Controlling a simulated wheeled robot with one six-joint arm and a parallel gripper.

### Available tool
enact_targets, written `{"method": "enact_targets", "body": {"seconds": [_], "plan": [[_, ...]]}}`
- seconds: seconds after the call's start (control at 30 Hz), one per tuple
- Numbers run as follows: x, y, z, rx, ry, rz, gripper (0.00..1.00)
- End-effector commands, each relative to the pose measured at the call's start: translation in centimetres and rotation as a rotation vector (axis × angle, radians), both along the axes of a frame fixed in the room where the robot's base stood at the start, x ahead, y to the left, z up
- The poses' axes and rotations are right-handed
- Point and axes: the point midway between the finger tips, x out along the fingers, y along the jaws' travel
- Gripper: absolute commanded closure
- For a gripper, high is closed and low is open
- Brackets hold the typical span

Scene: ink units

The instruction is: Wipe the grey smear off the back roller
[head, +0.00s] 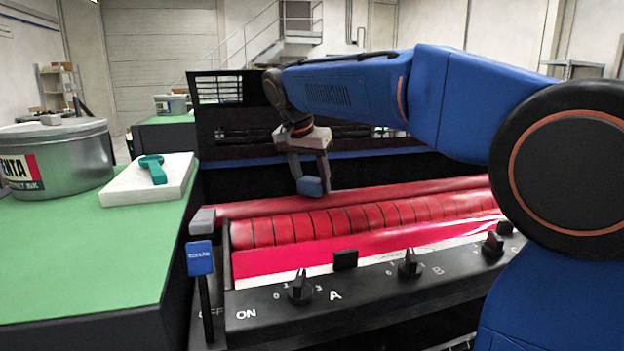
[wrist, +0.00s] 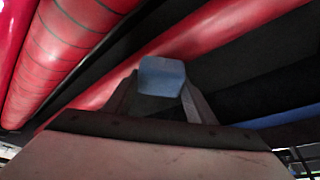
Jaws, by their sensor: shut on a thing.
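My gripper (head: 309,178) is shut on a small blue block (head: 313,187), which looks like a wiping pad; the block (wrist: 162,76) also shows between the fingers in the wrist view. The back roller (head: 420,190) is smooth, glossy and red and runs behind the banded front roller (head: 340,220). The block hangs over the left part of the back roller; I cannot tell whether it touches. In the wrist view the back roller (wrist: 215,30) passes behind the block. I see no clear grey smear; the block and fingers hide part of the roller.
A control panel (head: 375,285) with black knobs runs along the front. A blue-headed lever (head: 201,258) stands at the unit's left corner. At left, a green-topped bench (head: 80,260) bears an ink tin (head: 60,160) and a white pad with a teal tool (head: 153,170).

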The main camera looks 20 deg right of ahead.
Motion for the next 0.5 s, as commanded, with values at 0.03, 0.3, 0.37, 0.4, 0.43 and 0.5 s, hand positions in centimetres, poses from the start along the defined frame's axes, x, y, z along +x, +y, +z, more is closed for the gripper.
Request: {"method": "enact_targets", "body": {"seconds": [0.03,0.3,0.37,0.4,0.43,0.5], "plan": [[0.0,0.0,-0.1,0.000,0.000,0.000,0.68],[0.0,-0.2,-0.2,0.000,0.000,-0.001,0.68],[0.0,-0.5,-0.2,0.000,0.000,-0.001,0.68],[0.0,-0.8,-0.2,0.000,0.000,-0.002,0.68],[0.0,-1.0,-0.2,0.000,0.000,-0.002,0.68],[0.0,-1.5,-0.2,0.000,0.000,-0.003,0.68]]}}
